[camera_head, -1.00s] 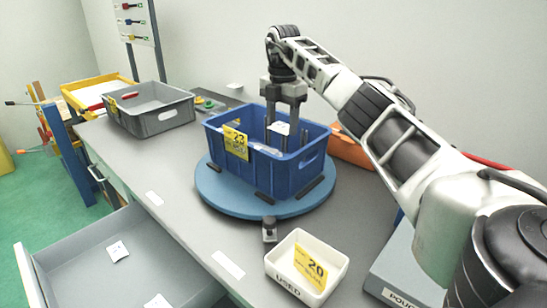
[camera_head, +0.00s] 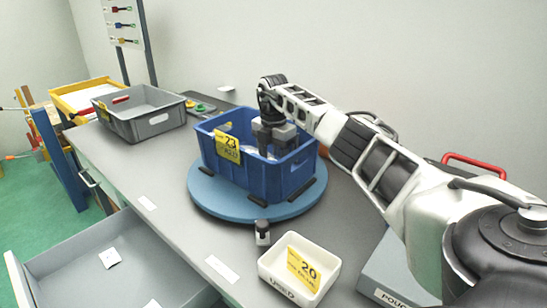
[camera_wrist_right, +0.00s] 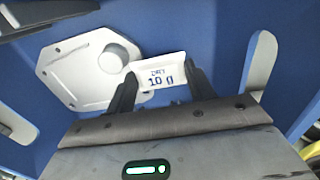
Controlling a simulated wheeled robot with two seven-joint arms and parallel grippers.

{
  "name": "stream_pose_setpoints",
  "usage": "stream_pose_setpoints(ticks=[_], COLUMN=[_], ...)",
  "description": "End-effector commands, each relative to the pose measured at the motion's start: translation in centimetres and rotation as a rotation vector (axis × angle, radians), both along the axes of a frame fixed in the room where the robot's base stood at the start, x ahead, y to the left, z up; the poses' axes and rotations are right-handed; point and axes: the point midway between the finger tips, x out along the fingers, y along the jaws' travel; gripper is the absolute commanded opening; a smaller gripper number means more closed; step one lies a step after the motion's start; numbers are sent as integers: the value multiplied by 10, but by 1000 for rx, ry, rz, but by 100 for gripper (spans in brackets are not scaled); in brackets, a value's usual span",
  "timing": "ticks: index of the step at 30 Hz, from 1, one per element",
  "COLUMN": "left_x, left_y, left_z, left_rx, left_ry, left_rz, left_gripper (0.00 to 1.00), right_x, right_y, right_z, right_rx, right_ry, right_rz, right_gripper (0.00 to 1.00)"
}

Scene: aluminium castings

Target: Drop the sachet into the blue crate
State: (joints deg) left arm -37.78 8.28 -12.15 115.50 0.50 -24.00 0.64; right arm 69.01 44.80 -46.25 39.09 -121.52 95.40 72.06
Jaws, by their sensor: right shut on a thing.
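The blue crate (camera_head: 235,179) stands on a round blue turntable on the bench in the head view. It bears a yellow label reading 23. My right gripper (camera_head: 268,150) reaches down into the crate, its fingertips hidden behind the crate wall. In the right wrist view my right gripper (camera_wrist_right: 160,88) is shut on a small white sachet (camera_wrist_right: 158,72) printed "DRY 10 g". The sachet is held inside the crate, near a silvery casting (camera_wrist_right: 85,70) with a round boss. Whether the sachet touches the casting or floor, I cannot tell. My left gripper is not in view.
A white tray (camera_head: 270,271) labelled 20 and a small dark-topped object (camera_head: 262,232) stand in front of the turntable (camera_head: 215,205). A grey crate (camera_head: 155,127) stands at the back left. An open drawer (camera_head: 50,270) juts out at lower left.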

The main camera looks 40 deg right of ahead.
Motion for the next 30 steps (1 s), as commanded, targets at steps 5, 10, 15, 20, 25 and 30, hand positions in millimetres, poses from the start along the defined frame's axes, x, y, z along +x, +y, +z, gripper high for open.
stream_pose_setpoints(ticks=[5, 10, 15, 20, 25, 30], left_x=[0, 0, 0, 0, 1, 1], left_y=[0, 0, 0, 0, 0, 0], left_z=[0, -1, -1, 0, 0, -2], left_rx=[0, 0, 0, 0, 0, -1], left_ry=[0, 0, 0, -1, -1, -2], left_rz=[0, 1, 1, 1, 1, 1], left_gripper=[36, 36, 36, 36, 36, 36], right_x=[0, 0, 0, 0, 0, 1], right_y=[0, 0, 0, 0, 0, 0], right_z=[-4, -9, -11, -11, -7, 17], right_rx=[0, 0, 0, 0, 0, -1], right_ry=[1, 2, 1, 1, -1, -5], right_rz=[0, 0, 0, 0, 0, 0], right_gripper=[32, 32, 75, 75, 75, 75])
